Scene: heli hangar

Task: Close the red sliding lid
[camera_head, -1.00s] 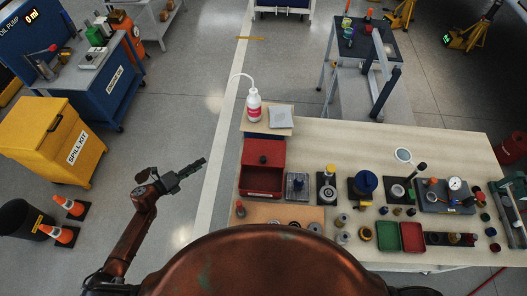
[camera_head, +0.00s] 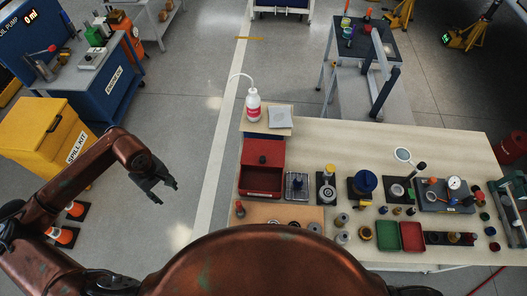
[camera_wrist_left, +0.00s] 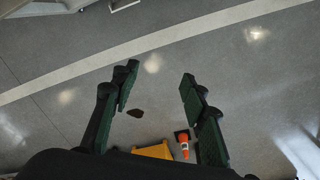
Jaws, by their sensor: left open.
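The red box (camera_head: 243,190) stands near the left end of the workbench. Its red sliding lid (camera_head: 272,148) with a dark knob (camera_head: 263,160) covers the back part, and the front part is open, showing a dark red inside. My left gripper (camera_head: 168,193) is open and empty over the floor, left of the bench and well apart from the box. It also shows in the left wrist view (camera_wrist_left: 160,72), its two green-black fingers spread with only floor between their tips. My right gripper is not in view.
A white bottle (camera_head: 254,108) and a grey pad (camera_head: 281,117) stand on a raised board behind the box. Several small parts and trays fill the bench to the right. A yellow spill kit bin (camera_head: 45,135) and orange cones (camera_head: 65,235) stand at the left.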

